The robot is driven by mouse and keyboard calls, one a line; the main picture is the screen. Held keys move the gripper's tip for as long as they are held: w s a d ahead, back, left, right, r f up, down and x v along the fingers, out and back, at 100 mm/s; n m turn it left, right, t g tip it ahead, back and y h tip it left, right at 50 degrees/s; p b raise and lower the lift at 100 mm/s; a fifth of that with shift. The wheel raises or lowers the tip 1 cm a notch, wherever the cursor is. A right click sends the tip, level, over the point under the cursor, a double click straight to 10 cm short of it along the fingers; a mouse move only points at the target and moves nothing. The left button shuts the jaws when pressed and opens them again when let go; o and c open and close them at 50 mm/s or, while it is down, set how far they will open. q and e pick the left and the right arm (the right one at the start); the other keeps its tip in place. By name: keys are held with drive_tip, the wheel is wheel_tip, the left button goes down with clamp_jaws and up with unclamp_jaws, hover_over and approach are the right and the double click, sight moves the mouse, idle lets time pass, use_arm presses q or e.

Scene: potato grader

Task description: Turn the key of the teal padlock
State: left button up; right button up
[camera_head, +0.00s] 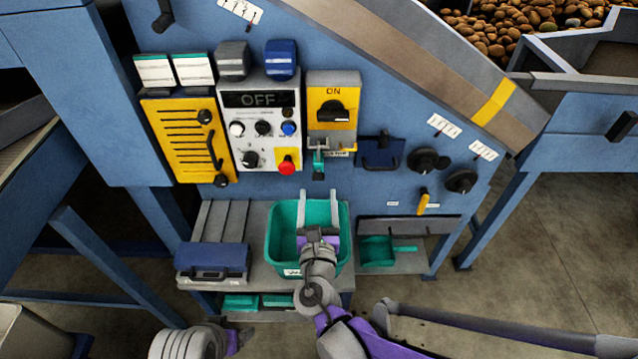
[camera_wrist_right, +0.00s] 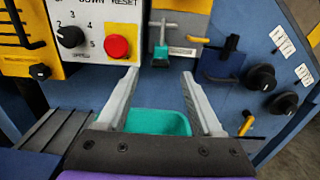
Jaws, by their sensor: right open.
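The teal padlock (camera_head: 318,172) hangs below the yellow switch box (camera_head: 333,102) marked ON, on the blue machine panel. In the right wrist view the padlock (camera_wrist_right: 160,53) shows a teal upper part and a dark lower end; I cannot make out which part is the key. My right gripper (camera_head: 317,195) is open and empty, below the padlock and over the teal bin (camera_head: 283,238). In the right wrist view its two fingers (camera_wrist_right: 160,75) stand wide apart, with the padlock beyond and between them.
Left of the padlock is a control box with a red button (camera_head: 286,166). A dark blue holder (camera_head: 380,152) and black knobs (camera_head: 428,161) are to its right. A teal scoop (camera_head: 378,251) lies on the lower right shelf, and a blue case (camera_head: 212,259) is at left.

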sight(318, 179)
drive_tip(key=w, duration=0.5)
clamp_jaws()
idle(0.3)
